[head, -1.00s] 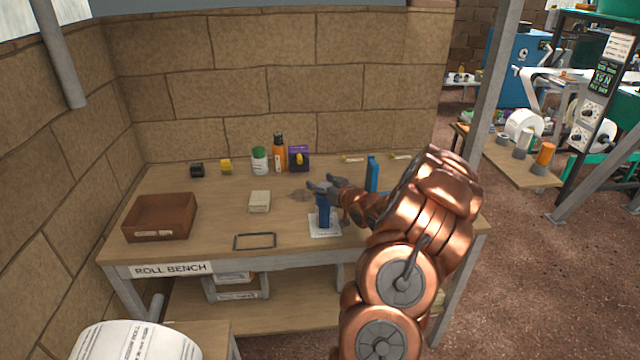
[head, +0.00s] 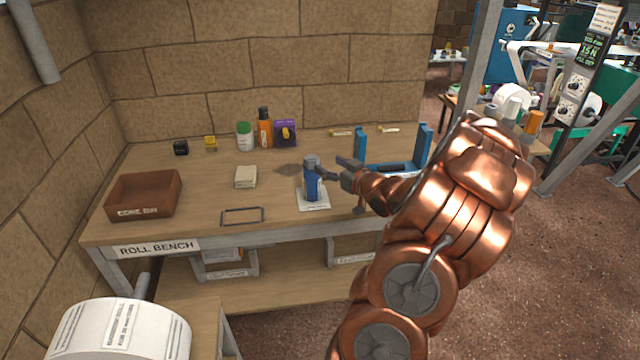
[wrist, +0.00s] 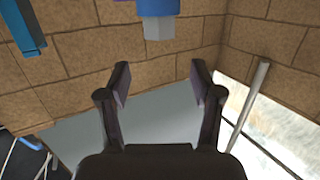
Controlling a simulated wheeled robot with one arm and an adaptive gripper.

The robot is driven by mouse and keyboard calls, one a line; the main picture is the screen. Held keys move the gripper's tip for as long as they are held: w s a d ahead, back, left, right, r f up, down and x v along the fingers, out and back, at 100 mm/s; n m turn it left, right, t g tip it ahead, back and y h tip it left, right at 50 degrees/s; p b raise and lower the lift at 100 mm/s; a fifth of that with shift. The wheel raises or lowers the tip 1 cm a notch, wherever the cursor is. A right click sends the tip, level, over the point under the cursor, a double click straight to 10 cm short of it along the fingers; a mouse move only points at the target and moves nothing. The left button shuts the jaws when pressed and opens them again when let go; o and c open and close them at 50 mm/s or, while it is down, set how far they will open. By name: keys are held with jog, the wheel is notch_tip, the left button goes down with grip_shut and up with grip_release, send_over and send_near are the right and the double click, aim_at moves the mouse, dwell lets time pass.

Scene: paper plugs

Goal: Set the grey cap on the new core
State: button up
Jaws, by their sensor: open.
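The blue core (head: 312,186) stands upright on a white card on the bench. The grey cap (head: 311,160) sits on its top end, and looks upright. My gripper (head: 339,168) is open and empty just right of the core, near its upper part. In the wrist view, the grey cap (wrist: 158,29) and the blue end of the core (wrist: 158,7) show at the top edge, beyond the spread fingers (wrist: 161,82). The picture there appears inverted. Whether a finger still touches the core cannot be told.
A blue stand (head: 424,148) with two uprights is behind my wrist at right. A brown bin (head: 143,196), a pale block (head: 246,177) and a dark frame (head: 242,216) lie left. Bottles (head: 264,129) and small items line the back.

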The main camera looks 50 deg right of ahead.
jog(key=a+g, duration=0.9)
jog(key=a, duration=0.8)
jog(key=s+a+r+n+g+y, duration=0.1)
jog(key=s+a+g, duration=0.7)
jog(key=s+a, duration=1.7)
jog(key=s+r+y, duration=0.1)
jog(key=s, duration=0.2)
jog(key=shift+s+a+n+g+y, duration=0.2)
jog(key=shift+s+n+g+y, duration=0.1)
jog(key=shift+s+n+g, duration=0.1)
jog(key=shift+r, duration=0.1)
jog(key=shift+c, duration=0.2)
